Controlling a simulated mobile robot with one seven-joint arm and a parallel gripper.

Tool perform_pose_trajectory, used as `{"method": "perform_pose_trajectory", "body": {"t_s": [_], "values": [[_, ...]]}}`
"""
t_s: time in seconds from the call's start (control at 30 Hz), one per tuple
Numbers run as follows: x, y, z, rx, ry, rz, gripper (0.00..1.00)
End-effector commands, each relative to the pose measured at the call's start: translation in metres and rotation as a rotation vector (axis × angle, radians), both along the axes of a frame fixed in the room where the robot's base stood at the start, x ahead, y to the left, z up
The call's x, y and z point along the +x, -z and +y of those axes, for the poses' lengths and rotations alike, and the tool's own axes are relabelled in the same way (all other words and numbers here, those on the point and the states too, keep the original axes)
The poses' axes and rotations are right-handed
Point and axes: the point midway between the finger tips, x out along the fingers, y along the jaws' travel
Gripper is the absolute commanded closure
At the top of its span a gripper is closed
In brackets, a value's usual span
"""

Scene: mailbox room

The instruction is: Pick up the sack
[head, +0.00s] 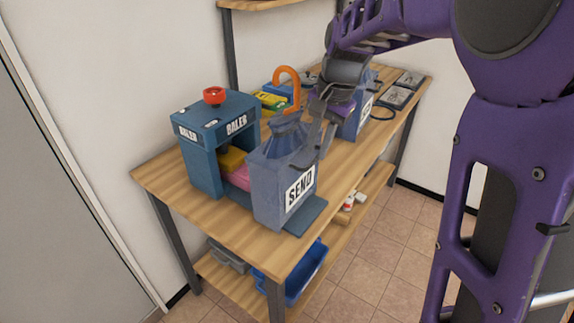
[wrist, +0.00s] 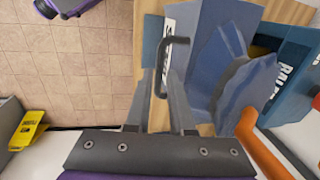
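A blue-grey sack (head: 270,185) with a gathered top and a white SEND label stands upright near the table's front edge. In the wrist view its body (wrist: 207,45) and folded top (wrist: 240,88) lie to the right of the fingers. My gripper (head: 315,150) is beside the sack's upper right side and hides part of it in the head view. In the wrist view my gripper (wrist: 163,88) has its fingers apart. A dark bent handle-like piece (wrist: 178,42) shows at the fingertips; I cannot tell whether they touch it.
A blue baler (head: 210,125) with a red knob stands left of the sack, with yellow and pink items inside. An orange hook (head: 287,73) rises behind the sack. Another SEND-labelled blue object (head: 353,122) stands further back. The wooden table (head: 160,180) has a lower shelf with bins.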

Motion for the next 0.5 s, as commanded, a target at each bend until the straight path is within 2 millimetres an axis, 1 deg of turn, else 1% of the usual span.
{"method": "perform_pose_trajectory", "body": {"t_s": [0.03, 0.1, 0.27, 0.37, 0.5], "values": [[0.0, 0.008, 0.001, 0.0, 0.0, 0.002, 0.79], [0.001, 0.015, 0.002, 0.0, 0.0, 0.001, 0.79], [0.002, 0.024, 0.004, -0.001, -0.001, 0.0, 0.79], [0.003, 0.037, 0.005, -0.001, -0.001, 0.003, 0.79], [0.005, 0.06, 0.009, -0.001, -0.001, 0.002, 0.79]]}}
